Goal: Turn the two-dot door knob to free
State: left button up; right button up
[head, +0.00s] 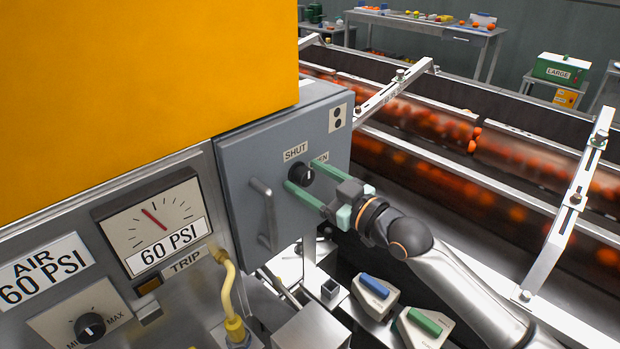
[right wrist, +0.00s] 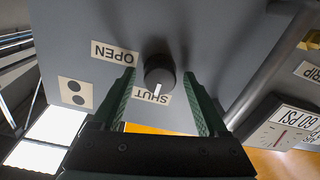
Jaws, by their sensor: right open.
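The grey door (head: 240,165) carries a plate with two black dots (head: 338,118), which also shows in the right wrist view (right wrist: 76,93). Its round black knob (head: 301,174) sits below the SHUT label (head: 295,151) and beside the partly covered OPEN label (head: 320,158). In the right wrist view, the white mark on the knob (right wrist: 159,77) points at SHUT. My right gripper (head: 300,176) is open, its green fingers on either side of the knob, with gaps showing in the right wrist view (right wrist: 158,75). My left gripper is out of view.
A grey bar handle (head: 265,215) stands out from the door left of the knob. A yellow hose (head: 228,285) rises below it. Rollers with oranges (head: 510,160) run behind.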

grip_shut()
dwell(0.4)
